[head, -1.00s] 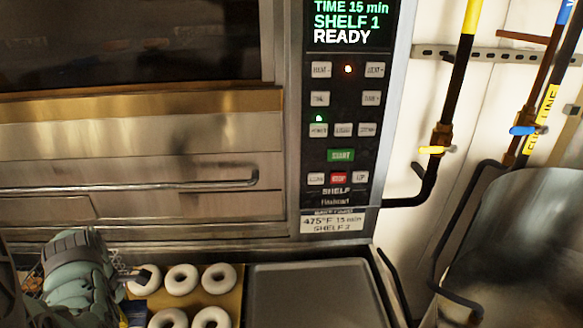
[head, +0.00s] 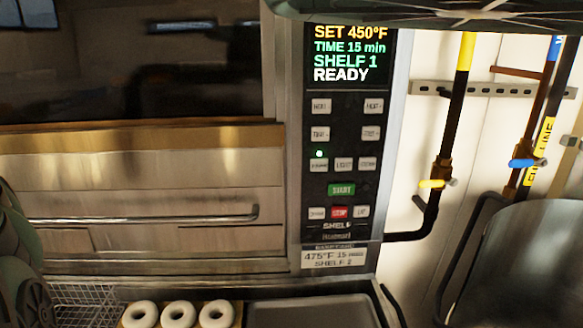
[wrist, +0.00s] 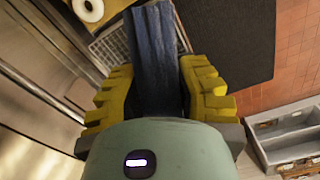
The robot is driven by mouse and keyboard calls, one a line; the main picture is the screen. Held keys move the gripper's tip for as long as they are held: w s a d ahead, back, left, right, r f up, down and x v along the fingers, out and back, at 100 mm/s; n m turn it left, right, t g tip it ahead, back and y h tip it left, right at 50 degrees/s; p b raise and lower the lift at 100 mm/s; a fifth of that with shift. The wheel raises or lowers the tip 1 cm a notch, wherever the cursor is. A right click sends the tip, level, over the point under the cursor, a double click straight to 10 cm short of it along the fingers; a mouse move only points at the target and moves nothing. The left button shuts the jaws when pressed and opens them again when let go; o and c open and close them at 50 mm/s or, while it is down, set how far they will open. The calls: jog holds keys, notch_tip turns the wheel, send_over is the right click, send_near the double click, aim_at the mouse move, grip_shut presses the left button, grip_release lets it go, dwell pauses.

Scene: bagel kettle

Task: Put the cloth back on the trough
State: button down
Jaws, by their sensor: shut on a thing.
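In the wrist view my gripper (wrist: 158,98) has thick yellow fingers shut on a dark blue cloth (wrist: 155,50). The cloth hangs away from the fingers as a long narrow strip, over a wire rack (wrist: 112,48). In the head view only part of my arm shows at the left edge; the gripper and cloth are out of that picture. I cannot make out the trough for certain in either view.
White bagel rings (head: 178,314) sit on a board beside a grey tray (head: 310,313), below the oven and its control panel (head: 342,180). The wire rack also shows in the head view (head: 85,303). A grey divided bin (wrist: 285,140) stands on the tiled floor.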

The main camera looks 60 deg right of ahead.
notch_tip(320, 180, up, 26)
jog(key=s+a+m+p, duration=0.1)
jog(key=s+m+p, duration=0.1)
jog(key=p, duration=1.7)
jog(key=shift+s+a+r+m, duration=0.2)
jog(key=shift+s+a+m, duration=0.1)
jog(key=shift+m, duration=0.5)
jog(key=shift+d, duration=0.1)
jog(key=shift+w, duration=0.1)
